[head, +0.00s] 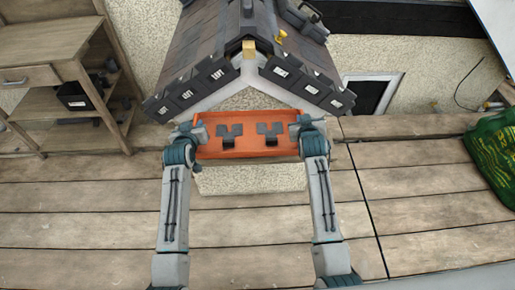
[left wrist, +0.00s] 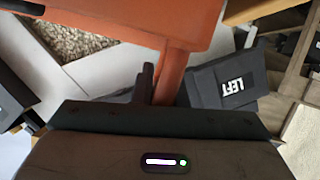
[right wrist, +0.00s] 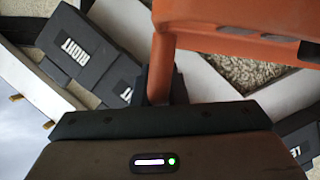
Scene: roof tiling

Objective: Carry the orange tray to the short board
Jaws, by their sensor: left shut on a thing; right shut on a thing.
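The tray's orange handle bar runs into the jaws in the left wrist view (left wrist: 172,72) and in the right wrist view (right wrist: 163,65). I cannot tell which plank is the short board.
The model roof (head: 205,45) has dark tiles with white lettering along both lower edges, close behind the tray. A wooden shelf unit (head: 50,45) stands at left. A green bag (head: 492,155) lies at right. The plank floor (head: 255,230) between my arms is clear.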

